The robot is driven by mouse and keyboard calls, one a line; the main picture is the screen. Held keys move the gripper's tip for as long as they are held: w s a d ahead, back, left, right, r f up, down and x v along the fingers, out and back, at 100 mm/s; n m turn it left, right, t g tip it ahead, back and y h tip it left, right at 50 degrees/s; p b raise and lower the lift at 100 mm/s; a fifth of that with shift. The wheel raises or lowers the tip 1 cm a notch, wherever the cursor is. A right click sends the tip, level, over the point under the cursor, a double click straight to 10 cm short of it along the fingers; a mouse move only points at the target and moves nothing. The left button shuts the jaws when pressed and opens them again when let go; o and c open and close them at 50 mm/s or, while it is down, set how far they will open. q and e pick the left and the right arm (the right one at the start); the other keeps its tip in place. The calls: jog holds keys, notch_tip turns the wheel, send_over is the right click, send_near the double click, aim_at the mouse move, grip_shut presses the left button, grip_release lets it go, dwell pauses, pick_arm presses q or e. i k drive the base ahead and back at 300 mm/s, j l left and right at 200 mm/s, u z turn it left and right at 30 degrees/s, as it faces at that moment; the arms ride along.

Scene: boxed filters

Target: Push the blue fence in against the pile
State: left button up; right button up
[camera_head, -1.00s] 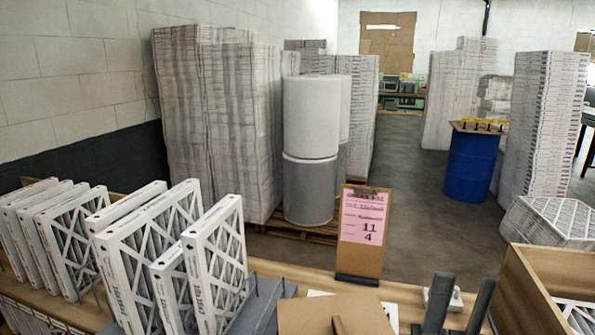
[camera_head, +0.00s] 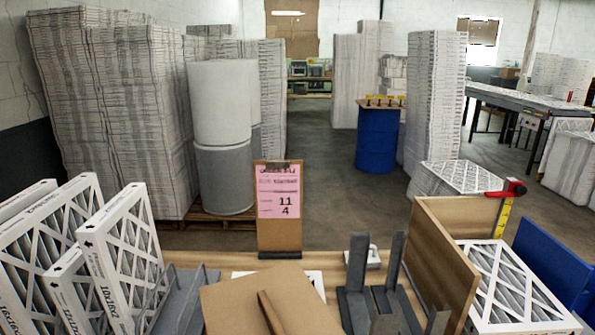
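The blue fence (camera_head: 553,262) is an upright blue panel at the right edge, partly cut off by the frame. The pile (camera_head: 508,287) shows as a white-framed pleated filter lying flat between the fence and an upright wooden panel (camera_head: 440,255) on its left. A gap appears to separate the fence from the filter, but their near ends are out of frame. What lies under the top filter is hidden. Neither of my grippers is in view.
A red-headed yellow tape measure (camera_head: 507,205) stands behind the pile. Dark grey upright brackets (camera_head: 357,265) and a cardboard sheet (camera_head: 265,300) lie to the left on the bench. Upright filters (camera_head: 120,262) stand at far left. A clipboard sign (camera_head: 279,205) stands at the bench's back.

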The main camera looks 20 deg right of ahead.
aim_at(563, 271)
jog(key=z, duration=2.05)
